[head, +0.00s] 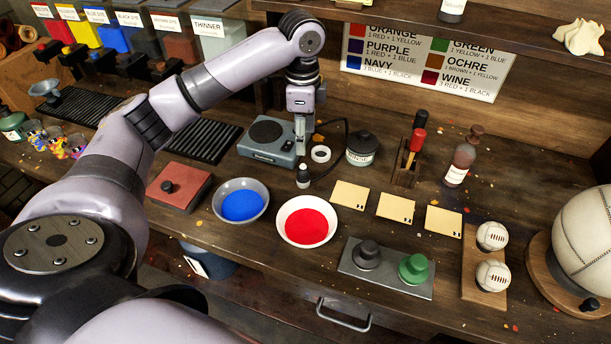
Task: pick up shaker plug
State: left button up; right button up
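The shaker plug appears to be the small dark piece with a pale top (303,177), on the bench at the end of a black cable. The cable (345,128) loops from the grey-blue shaker (268,138), a box with a round dark plate. My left gripper (301,150) points down just above the plug and beside the shaker's right side. It looks apart from the plug; nothing is visibly held. Its fingers are narrow and seen edge-on, so their opening is unclear. My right gripper is not in view.
Bowls of blue (241,205) and red (305,226) are in front. A red box (178,188) lies left. Pale cards (349,195) and a brown bottle (460,160) are further right.

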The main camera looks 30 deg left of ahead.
aim_at(305, 167)
pick_arm(q)
notch_tip(305, 167, down, 9)
jog(key=shift+s+r+p, duration=0.1)
jog(key=shift+r+p, duration=0.05)
jog(key=shift+p, duration=0.4)
jog(key=shift+f, duration=0.5)
jog(key=f, duration=0.1)
jog(key=f+p, duration=0.1)
jog(key=f, duration=0.2)
jog(key=shift+w+d+f, duration=0.15)
jog(key=shift+w+f, duration=0.1)
jog(key=shift+c, duration=0.2)
jog(key=shift+r, duration=0.1)
jog(key=c, duration=1.1)
jog(key=shift+c, duration=0.2)
